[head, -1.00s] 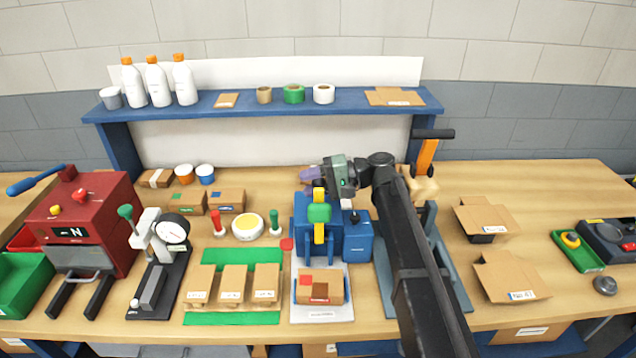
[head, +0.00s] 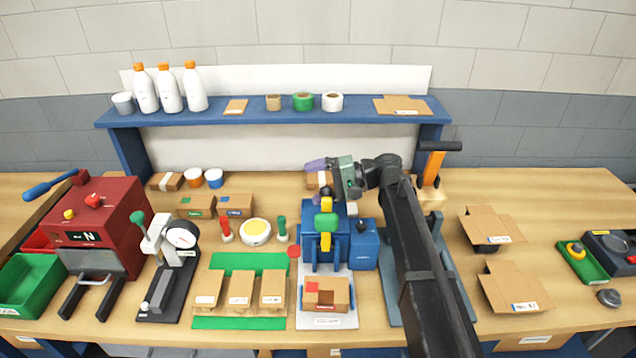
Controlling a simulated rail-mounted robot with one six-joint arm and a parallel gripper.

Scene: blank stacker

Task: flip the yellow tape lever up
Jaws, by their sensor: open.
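The yellow tape lever (head: 326,242) stands on the front of a blue machine (head: 309,245), with a green block (head: 326,222) across its middle. The lever looks roughly upright, with its yellow top above the green block. My gripper (head: 318,166) is open and empty, with purple-tipped fingers pointing left. It is above and behind the machine in the picture, apart from the lever as far as I can tell. Part of the machine's back is hidden behind my gripper and arm.
A small carton (head: 327,295) sits on the white plate (head: 324,321) in front of the machine. A blue box (head: 363,252) adjoins its right side. The shelf (head: 270,112) is behind my gripper.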

